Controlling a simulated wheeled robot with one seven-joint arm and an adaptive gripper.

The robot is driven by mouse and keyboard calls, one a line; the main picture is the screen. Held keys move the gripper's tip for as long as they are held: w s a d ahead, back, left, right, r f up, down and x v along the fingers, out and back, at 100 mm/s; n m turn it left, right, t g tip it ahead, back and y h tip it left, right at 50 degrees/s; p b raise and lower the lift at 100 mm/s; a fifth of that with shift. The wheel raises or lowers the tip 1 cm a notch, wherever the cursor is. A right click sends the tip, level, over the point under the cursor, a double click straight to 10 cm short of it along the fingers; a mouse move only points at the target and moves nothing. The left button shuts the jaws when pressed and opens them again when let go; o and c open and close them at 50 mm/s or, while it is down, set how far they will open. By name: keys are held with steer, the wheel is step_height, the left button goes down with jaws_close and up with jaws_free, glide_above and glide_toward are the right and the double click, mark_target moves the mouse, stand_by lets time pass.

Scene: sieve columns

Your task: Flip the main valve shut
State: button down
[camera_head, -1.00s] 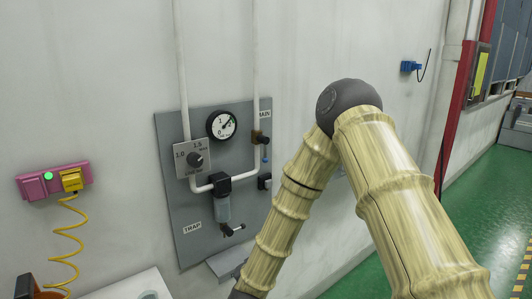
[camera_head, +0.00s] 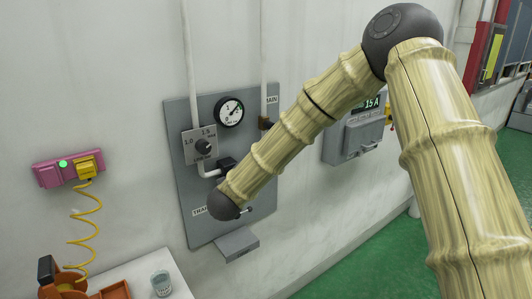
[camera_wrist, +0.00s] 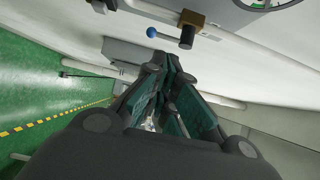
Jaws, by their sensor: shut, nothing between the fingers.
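The main valve (camera_head: 265,123) is a brass-coloured body on the white pipe, under the partly covered MAIN label in the head view. My forearm covers its lever there. In the wrist view the brass valve body (camera_wrist: 194,20) is at the top, with a dark stub below it. Its thin lever ends in a blue ball (camera_wrist: 151,32) and lies roughly along the pipe. My gripper (camera_wrist: 163,68) is shut and empty, its fingertips just below the blue ball in that picture, with a gap visible between. The head view does not show my gripper.
The grey panel (camera_head: 180,165) carries a gauge (camera_head: 229,112), a regulator knob (camera_head: 204,147) and a partly hidden trap. A grey box with a 15 A display (camera_head: 350,142) is right of it. A pink socket (camera_head: 48,176) and a beaker (camera_head: 161,283) are left.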

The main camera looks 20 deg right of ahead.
steer(key=p+x, duration=0.7)
steer(key=x, duration=0.6)
steer(key=shift+d, duration=0.2)
steer(key=shift+w, duration=0.2)
steer(key=shift+f+b, duration=0.25)
steer(key=shift+b, duration=0.45)
steer(key=shift+d, duration=0.15)
